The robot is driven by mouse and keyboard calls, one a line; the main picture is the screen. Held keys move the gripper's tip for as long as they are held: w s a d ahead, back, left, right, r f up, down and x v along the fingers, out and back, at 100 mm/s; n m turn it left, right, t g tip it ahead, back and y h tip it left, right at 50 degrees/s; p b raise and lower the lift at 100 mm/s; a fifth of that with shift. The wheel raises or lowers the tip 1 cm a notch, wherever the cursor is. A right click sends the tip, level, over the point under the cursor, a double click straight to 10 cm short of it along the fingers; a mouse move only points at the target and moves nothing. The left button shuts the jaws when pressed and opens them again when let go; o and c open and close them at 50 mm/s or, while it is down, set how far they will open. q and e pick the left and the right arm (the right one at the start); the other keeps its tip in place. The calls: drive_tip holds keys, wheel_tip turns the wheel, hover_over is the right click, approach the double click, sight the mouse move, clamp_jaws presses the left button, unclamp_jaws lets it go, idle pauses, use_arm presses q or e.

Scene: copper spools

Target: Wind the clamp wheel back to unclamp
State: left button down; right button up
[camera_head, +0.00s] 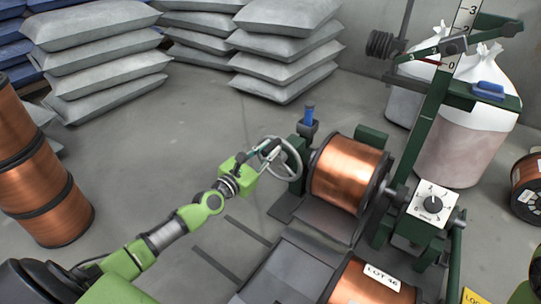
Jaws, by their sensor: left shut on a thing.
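The clamp wheel (292,158) is a grey spoked handwheel on the left side of the green spool stand. My left gripper (267,149) reaches in from the left and is shut on the wheel's rim at its left side. Its fingers are small in the picture and partly overlap the rim. A copper spool (346,174) with dark flanges sits in the stand just right of the wheel. My right gripper is not in view.
A blue-handled part (309,115) stands upright behind the wheel. A dial box (432,204) is right of the spool. Stacked copper spools (38,170) stand left. Grey sacks (285,48) are piled behind. Open floor lies left of the stand.

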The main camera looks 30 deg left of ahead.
use_arm(q)
drive_tip(key=shift+a+n, duration=0.3)
drive_tip(key=c, duration=1.9)
unclamp_jaws()
drive_tip(key=shift+s+f, duration=0.1)
drive_tip(key=shift+s, duration=0.3)
drive_tip(key=s+a, duration=0.1)
drive_tip(key=s, duration=1)
drive_tip(key=shift+a, duration=0.3)
